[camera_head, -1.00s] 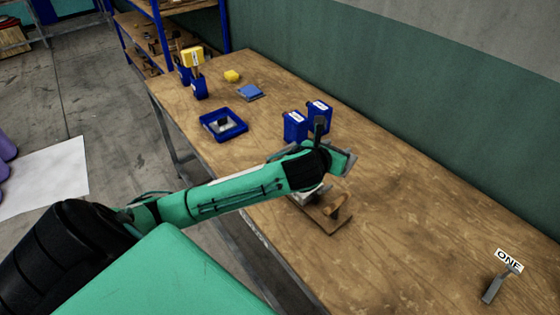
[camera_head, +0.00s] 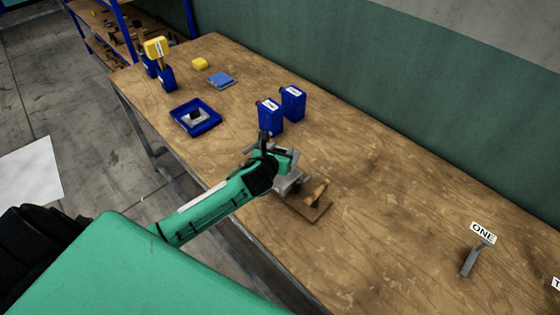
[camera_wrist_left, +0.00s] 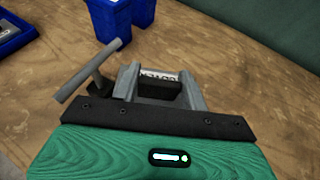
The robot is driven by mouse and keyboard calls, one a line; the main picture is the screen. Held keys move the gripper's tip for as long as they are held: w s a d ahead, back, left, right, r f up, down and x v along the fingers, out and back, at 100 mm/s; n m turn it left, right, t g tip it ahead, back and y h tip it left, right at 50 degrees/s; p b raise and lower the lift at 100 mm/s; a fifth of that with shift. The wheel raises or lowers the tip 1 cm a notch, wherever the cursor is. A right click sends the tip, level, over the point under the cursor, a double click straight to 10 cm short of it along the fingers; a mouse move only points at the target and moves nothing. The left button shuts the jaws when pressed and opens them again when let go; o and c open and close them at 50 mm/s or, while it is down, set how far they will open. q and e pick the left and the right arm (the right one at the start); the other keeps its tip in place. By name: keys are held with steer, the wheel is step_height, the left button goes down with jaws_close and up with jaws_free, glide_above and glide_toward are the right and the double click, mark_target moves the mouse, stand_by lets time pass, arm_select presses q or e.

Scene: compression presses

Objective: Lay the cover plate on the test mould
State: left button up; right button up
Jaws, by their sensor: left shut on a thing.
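My left gripper (camera_wrist_left: 157,90) is shut on a dark block-like part of the cover plate (camera_wrist_left: 157,92); a white label with partly hidden lettering shows behind it. The fingers and arm hide much of this spot. My right gripper is not in view.
Two blue containers (camera_head: 270,115) (camera_head: 293,102) stand behind. A blue tray (camera_head: 181,125) with a grey and black item is at left. A sign reading ONE (camera_head: 483,232) is at right. The bench between is clear.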

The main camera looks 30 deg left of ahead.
arm_select(q)
step_height(320, 180, down, 6)
steer(key=shift+f, duration=0.1)
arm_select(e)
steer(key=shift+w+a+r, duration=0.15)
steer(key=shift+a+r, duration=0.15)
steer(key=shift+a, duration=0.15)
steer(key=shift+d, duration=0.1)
arm_select(q)
steer(key=o, duration=1.4)
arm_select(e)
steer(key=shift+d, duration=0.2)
arm_select(q)
steer(key=b+v, duration=0.1)
steer(key=v, duration=1.1)
steer(key=shift+b, duration=0.4)
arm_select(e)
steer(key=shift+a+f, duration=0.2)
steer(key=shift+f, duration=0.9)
arm_select(q)
steer(key=shift+s, duration=0.1)
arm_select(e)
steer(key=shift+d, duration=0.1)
